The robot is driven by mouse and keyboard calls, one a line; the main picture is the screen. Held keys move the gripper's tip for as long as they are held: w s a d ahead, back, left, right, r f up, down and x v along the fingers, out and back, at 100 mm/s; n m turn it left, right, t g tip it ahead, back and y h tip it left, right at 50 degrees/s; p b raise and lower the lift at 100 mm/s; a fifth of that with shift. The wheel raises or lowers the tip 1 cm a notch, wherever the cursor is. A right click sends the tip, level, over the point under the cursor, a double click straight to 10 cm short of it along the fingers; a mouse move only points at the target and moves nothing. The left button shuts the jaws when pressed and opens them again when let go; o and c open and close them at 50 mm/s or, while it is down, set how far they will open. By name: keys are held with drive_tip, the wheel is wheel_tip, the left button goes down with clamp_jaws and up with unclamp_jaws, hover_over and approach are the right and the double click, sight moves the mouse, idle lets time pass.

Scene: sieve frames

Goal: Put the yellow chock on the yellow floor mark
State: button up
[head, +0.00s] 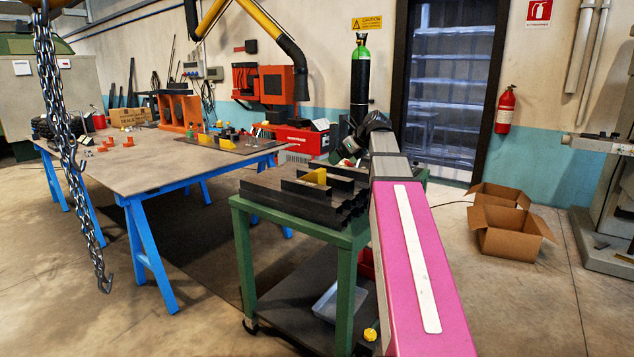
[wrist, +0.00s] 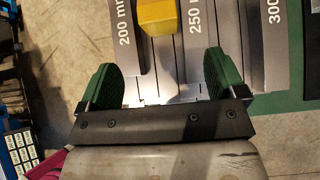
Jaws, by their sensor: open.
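In the wrist view a yellow chock (wrist: 157,18) sits on grey strips lettered 200 mm and 250 mm. My gripper (wrist: 160,60) is open and empty, with a green-padded finger on each side. The chock lies beyond the fingertips in the picture, roughly centred between them and not touched. In the head view a yellow piece (head: 314,177), which looks like the same chock, sits among dark slotted rails on a green cart (head: 343,240). My arm hides part of the cart, and my fingers are not clear there. I cannot make out a yellow floor mark.
A large table (head: 150,160) on blue trestles stands left, with small yellow and orange parts on it. A chain (head: 70,130) with hooks hangs at the far left. Open cardboard boxes (head: 510,235) lie on the floor right of my arm. Floor around the boxes is clear.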

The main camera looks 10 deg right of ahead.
sight(323, 170)
drive_tip(key=shift+x, duration=5.35)
drive_tip(key=shift+a+r, duration=0.15)
drive_tip(key=c, duration=1.3)
